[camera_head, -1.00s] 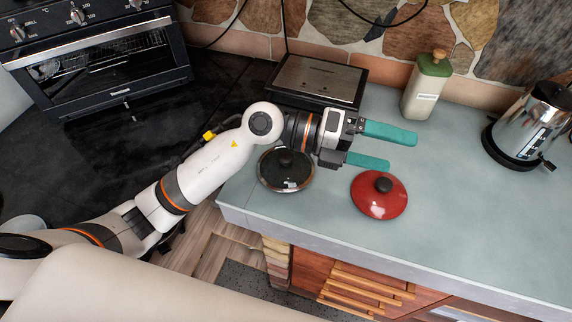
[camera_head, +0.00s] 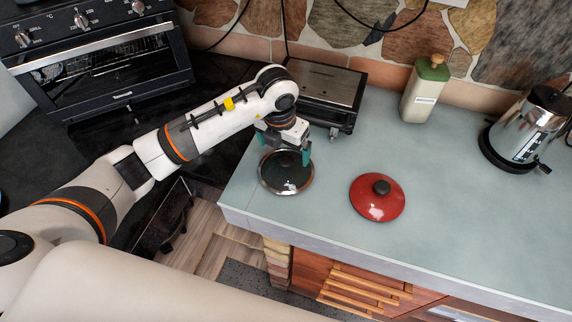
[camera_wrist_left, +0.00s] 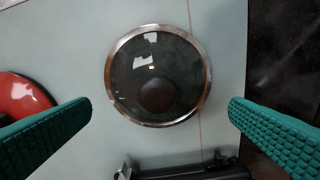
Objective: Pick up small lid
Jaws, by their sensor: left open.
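A round glass lid (camera_head: 281,182) with a metal rim and a dark knob lies on the counter near its left end. A red lid (camera_head: 378,204) with a dark knob lies to its right. It is not clear which one is the small lid. My left gripper (camera_head: 292,155) points down over the far part of the glass lid, open and empty. In the left wrist view the glass lid (camera_wrist_left: 134,76) lies between the two spread green fingers (camera_wrist_left: 158,128), apart from both. The red lid (camera_wrist_left: 22,100) shows partly at the left edge there. My right gripper is not in view.
A black and steel grill (camera_head: 318,92) stands just behind the glass lid. A cream bottle with a green top (camera_head: 424,88) and a kettle (camera_head: 527,130) stand farther right. The counter (camera_head: 460,230) is clear around the red lid.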

